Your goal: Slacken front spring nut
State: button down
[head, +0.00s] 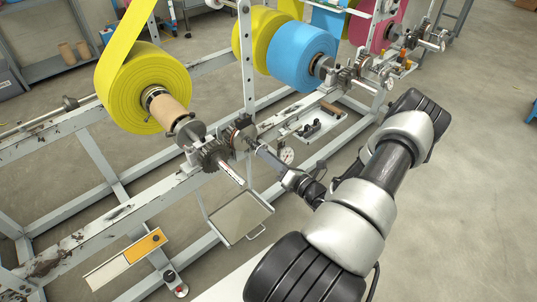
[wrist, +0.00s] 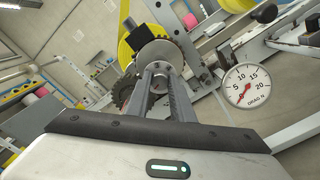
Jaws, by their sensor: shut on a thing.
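The front unwind shaft carries a yellow roll (head: 145,88) on a cardboard core, with a grey disc and toothed wheel (head: 211,154) at its near end. My gripper (head: 254,147) reaches in from the right at the brake parts beside that shaft. In the wrist view my gripper (wrist: 159,84) has its two long fingers closed on a small part, the spring nut, in front of a round grey disc (wrist: 160,54). The fingers hide most of the nut. A round dial marked DRAG N (wrist: 247,86) hangs to the right, its red needle pointing low left near the zero end.
A blue roll (head: 301,58) and a pink roll (head: 378,30) stand farther back on the white frame (head: 100,226). A grey tray (head: 240,217) hangs below my gripper. A tool holder (head: 318,126) sits behind it. Open floor lies to the right.

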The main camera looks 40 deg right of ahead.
jog(key=n+p, duration=0.1)
jog(key=n, duration=1)
dwell(0.5)
jog(key=c, duration=1.5)
grip_release()
jog(key=shift+c, duration=0.2)
jog(key=shift+s, duration=0.1)
jog(key=s+d+p, duration=0.1)
jog(key=s, duration=1.6)
jog(key=shift+s+d+p, duration=0.15)
jog(key=shift+d+p, duration=0.05)
jog(key=shift+p, duration=0.1)
